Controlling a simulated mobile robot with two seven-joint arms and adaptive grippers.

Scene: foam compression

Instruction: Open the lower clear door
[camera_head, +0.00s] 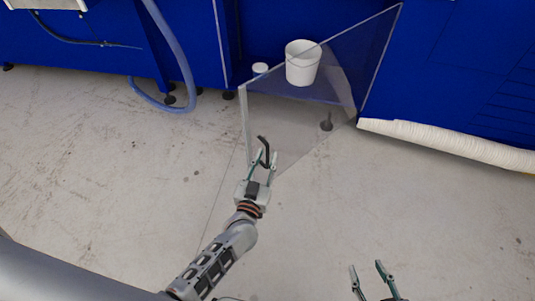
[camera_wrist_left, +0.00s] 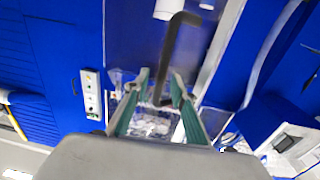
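The lower clear door (camera_head: 292,126) is a transparent panel standing swung out from the blue machine in the head view. Its hinge side is at the right and its free edge points towards me. A dark bent handle (camera_head: 264,150) sits near that free edge; it also shows in the left wrist view (camera_wrist_left: 172,50). My left gripper (camera_head: 266,158) has its fingers on either side of the handle's end. The fingers are partly apart, and whether they press on the handle is unclear. My right gripper (camera_head: 366,266) is open and empty, low in the head view, away from the door.
A blue hose (camera_head: 180,60) hangs at the left. A pale ribbed hose (camera_head: 450,144) lies along the machine's base at the right. The surrounding floor is clear.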

